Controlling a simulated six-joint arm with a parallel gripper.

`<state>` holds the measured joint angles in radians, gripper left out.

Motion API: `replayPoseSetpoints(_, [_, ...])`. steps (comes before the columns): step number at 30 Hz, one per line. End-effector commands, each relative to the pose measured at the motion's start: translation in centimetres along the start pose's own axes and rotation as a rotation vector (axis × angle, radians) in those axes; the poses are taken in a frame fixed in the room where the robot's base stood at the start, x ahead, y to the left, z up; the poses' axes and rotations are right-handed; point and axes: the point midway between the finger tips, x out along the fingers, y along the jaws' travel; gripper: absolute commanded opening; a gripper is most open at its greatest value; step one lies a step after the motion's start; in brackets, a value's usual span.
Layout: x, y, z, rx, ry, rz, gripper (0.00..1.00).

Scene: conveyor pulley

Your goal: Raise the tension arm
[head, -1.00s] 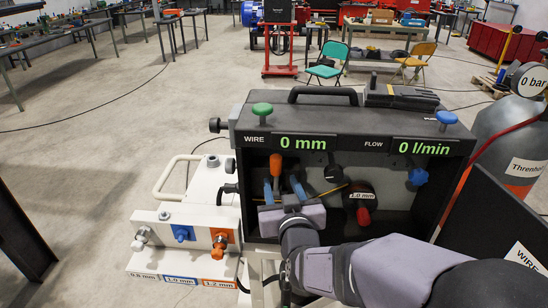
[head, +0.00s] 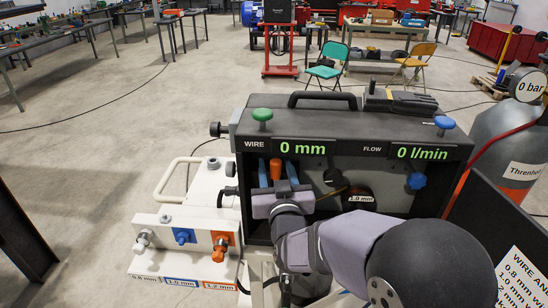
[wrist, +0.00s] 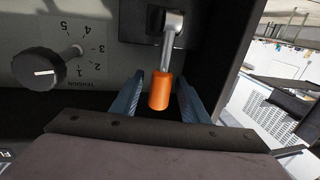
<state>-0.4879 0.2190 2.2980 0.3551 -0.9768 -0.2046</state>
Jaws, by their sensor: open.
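The tension arm (wrist: 159,88) shows in the wrist view as an orange grip on a metal rod that runs up to a bracket. In the head view, the tension arm (head: 276,169) is an orange upright at the left of the open feeder box. My gripper (head: 277,174) is open, with one blue finger on each side of the orange grip. In the wrist view, gaps show between the grip and both fingers of my gripper (wrist: 160,93). A black knob (wrist: 47,77) beside a TENSION scale is at the left of the wrist view.
The feeder box (head: 345,124) has displays reading 0 mm and 0 l/min. A spool marked 1.0 mm (head: 361,197) is to the right inside it. A white rack with nozzles (head: 182,252) stands front left. A gas cylinder (head: 503,140) stands at right.

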Motion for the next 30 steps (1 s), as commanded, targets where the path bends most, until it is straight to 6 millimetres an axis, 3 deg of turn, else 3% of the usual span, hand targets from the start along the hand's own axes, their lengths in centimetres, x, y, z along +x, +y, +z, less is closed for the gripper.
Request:
replayPoseSetpoints(9, [2.6,0.0,0.0,0.000,-0.001,0.001,0.41])
replayPoseSetpoints(20, [3.0,0.0,0.0,0.000,0.000,0.000,0.41])
replayPoseSetpoints(25, [3.0,0.0,0.0,0.000,0.000,0.000,0.03])
replayPoseSetpoints(30, [2.9,0.0,0.1,0.000,0.000,0.000,0.00])
